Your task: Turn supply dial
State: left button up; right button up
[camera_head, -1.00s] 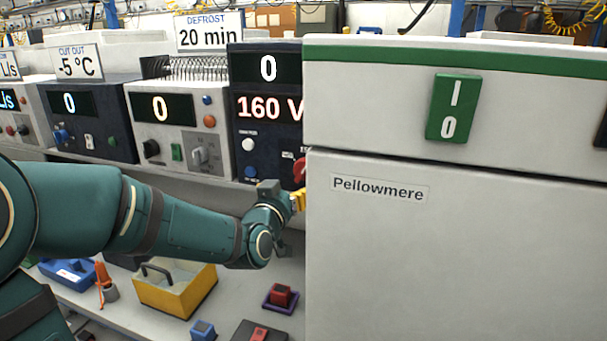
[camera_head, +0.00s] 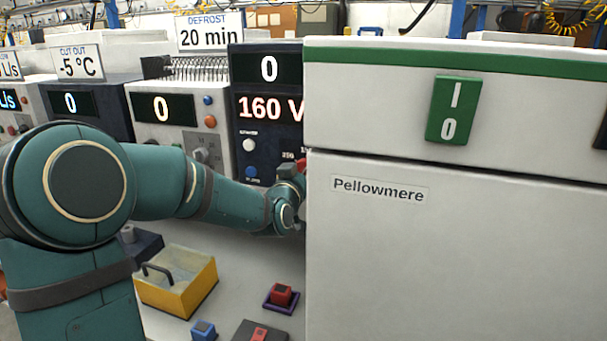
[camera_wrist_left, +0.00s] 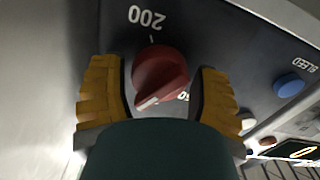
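The dark supply unit (camera_head: 243,140) stands at the back, left of the white cabinet, and its displays read 0 and 160 V. Its red dial (camera_head: 301,165) is mostly hidden behind the cabinet edge. In the left wrist view the red dial (camera_wrist_left: 160,78) has a white pointer line, and a 200 mark is printed by it. My left gripper (camera_wrist_left: 165,95) is open, with a yellow finger on each side of the dial. Whether the fingers touch it I cannot tell. In the head view the gripper's fingers are hidden by the cabinet. My right gripper is out of view.
The white Pellowmere cabinet (camera_head: 450,240) with a green switch (camera_head: 453,110) fills the right, close beside my left wrist. A blue button (camera_wrist_left: 288,85) sits near the dial.

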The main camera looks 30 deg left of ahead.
pick_arm(q)
jog(key=c, duration=0.5)
jog(key=m+b, duration=0.1)
jog(key=m, duration=0.1)
jog(key=shift+m+b, duration=0.3)
jog(key=shift+b, duration=0.05)
jog(key=shift+m+b, duration=0.35)
jog(key=shift+m, duration=1.15)
jog(key=shift+a, duration=0.1)
jog(key=o, duration=1.2)
